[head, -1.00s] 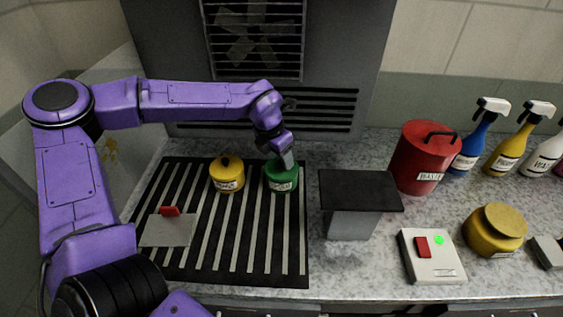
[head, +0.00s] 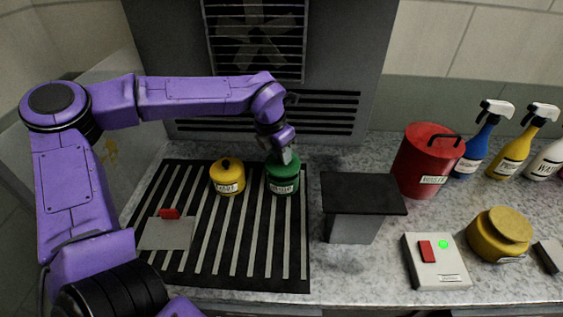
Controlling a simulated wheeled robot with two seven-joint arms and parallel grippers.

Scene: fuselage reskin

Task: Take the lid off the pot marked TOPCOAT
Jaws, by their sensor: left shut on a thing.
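A green lidded pot (head: 282,182) stands on the black-and-grey slatted grate, with a pale label too small to read. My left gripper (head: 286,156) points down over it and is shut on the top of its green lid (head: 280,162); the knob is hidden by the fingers. The lid sits at the pot's mouth, and I cannot tell whether there is a gap under it. A yellow pot (head: 227,180) with its lid and dark knob on stands just left, its label also unclear. My right gripper is not in view.
The grate (head: 215,250) carries a grey plate with a red handle (head: 168,213). A dark-topped stand (head: 362,193) is right of the green pot. Further right are a red lidded bin (head: 425,165), a switch box (head: 435,262), a yellow jar (head: 497,238) and spray bottles (head: 475,140).

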